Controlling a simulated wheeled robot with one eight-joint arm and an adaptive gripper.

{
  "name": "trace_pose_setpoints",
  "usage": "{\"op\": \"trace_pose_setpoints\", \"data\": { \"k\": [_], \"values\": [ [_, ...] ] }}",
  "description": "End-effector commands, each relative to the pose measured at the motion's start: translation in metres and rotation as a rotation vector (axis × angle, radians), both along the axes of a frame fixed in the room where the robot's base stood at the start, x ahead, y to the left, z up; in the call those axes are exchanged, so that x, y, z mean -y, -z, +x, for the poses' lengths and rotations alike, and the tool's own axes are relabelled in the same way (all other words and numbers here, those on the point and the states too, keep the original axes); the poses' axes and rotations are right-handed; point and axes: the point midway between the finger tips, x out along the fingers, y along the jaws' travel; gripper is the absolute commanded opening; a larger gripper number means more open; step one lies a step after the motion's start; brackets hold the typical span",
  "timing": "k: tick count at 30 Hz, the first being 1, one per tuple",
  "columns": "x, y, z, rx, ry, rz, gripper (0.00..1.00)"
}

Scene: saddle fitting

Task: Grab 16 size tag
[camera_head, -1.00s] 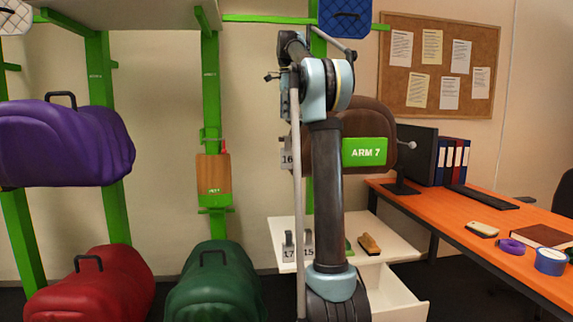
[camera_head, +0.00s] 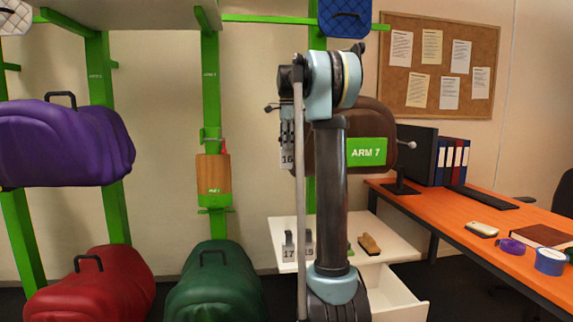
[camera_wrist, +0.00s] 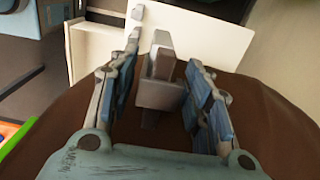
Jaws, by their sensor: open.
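The 16 size tag (camera_head: 287,158) is a small grey tag at the left side of the brown saddle (camera_head: 372,118). In the wrist view the grey tag (camera_wrist: 161,82) stands on the brown saddle surface (camera_wrist: 262,120). My gripper (camera_wrist: 164,58) is open, with one blue-padded finger on each side of the tag. Gaps show between the fingers and the tag, and nothing is held. In the head view my gripper (camera_head: 287,128) is just above the number 16, partly hidden by my arm.
A white stand (camera_head: 283,227) below holds the 17 tag (camera_head: 289,250), another tag partly hidden by my arm, and a brown brush (camera_head: 369,244); its drawer (camera_head: 400,297) is open. An orange desk (camera_head: 470,225) is at right. Green (camera_head: 215,285) and red (camera_head: 95,290) saddles sit lower left.

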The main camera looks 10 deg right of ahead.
Motion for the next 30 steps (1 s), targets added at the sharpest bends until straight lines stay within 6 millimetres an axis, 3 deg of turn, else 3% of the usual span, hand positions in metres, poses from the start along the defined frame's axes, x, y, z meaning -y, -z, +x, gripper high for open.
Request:
{"op": "trace_pose_setpoints", "data": {
  "k": [6, 15, 21, 30],
  "values": [
    [0.000, 0.025, -0.001, 0.000, 0.000, 0.000, 0.45],
    [0.000, 0.028, -0.001, 0.000, 0.000, 0.000, 0.45],
    [0.000, 0.028, -0.001, 0.000, 0.000, 0.000, 0.00],
    [0.000, 0.028, -0.001, 0.000, 0.000, 0.000, 0.00]
  ]
}}
